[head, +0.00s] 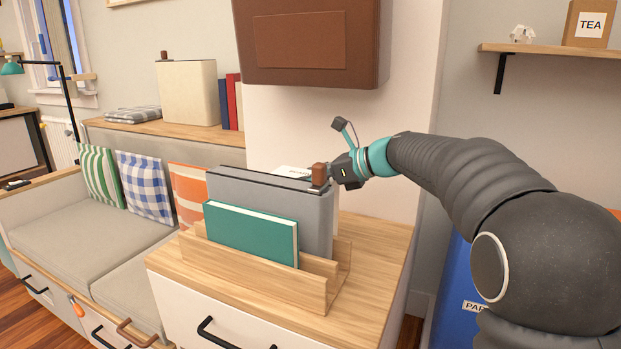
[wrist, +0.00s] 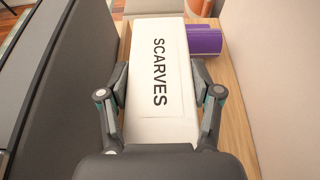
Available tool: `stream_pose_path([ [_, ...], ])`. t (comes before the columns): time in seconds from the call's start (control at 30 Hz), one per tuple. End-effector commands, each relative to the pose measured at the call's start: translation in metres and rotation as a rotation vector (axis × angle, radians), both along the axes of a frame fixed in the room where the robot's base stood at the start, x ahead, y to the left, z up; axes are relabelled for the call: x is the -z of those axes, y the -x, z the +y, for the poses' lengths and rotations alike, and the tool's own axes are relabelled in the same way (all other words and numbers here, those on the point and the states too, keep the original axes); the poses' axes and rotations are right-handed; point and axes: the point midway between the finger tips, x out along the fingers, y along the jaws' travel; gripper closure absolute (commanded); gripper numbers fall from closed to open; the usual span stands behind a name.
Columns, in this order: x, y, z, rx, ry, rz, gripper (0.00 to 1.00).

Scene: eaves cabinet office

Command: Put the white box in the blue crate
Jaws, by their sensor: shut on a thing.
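The white box (wrist: 160,118), lettered SCARVES, fills the middle of the wrist view. My gripper (wrist: 160,84) is shut on it, one finger against each long side. In the head view a small white part of the box (head: 292,172) shows behind the tall grey file (head: 265,190), which hides the rest and my fingertips. I cannot tell whether the box is clear of the cabinet top. A blue container (head: 453,275) with a label starting "PA" stands at the lower right, partly hidden by my arm. I cannot tell whether it is the blue crate.
The grey file and a green book (head: 250,232) stand in a wooden rack (head: 240,278) on the cabinet top (head: 375,245). Purple rolls (wrist: 204,39) lie beyond the box. A brown wall cabinet (head: 310,40) hangs above. The cabinet top's right side is clear.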

Motion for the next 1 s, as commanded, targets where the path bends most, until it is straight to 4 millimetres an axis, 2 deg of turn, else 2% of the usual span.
stream_pose_path([
  [0.17, 0.002, 0.0, 0.0, 0.0, -0.001, 0.0, 1.0],
  [0.2, 0.003, 0.0, 0.0, 0.0, 0.0, 0.001, 0.34],
  [0.3, 0.002, 0.0, 0.0, 0.0, 0.0, 0.0, 0.11],
  [0.7, -0.002, 0.0, -0.001, 0.001, 0.0, 0.0, 0.11],
  [0.87, -0.009, 0.006, -0.02, 0.003, -0.001, -0.001, 0.11],
  [1.0, -0.021, 0.015, -0.044, 0.005, 0.0, -0.002, 0.11],
])
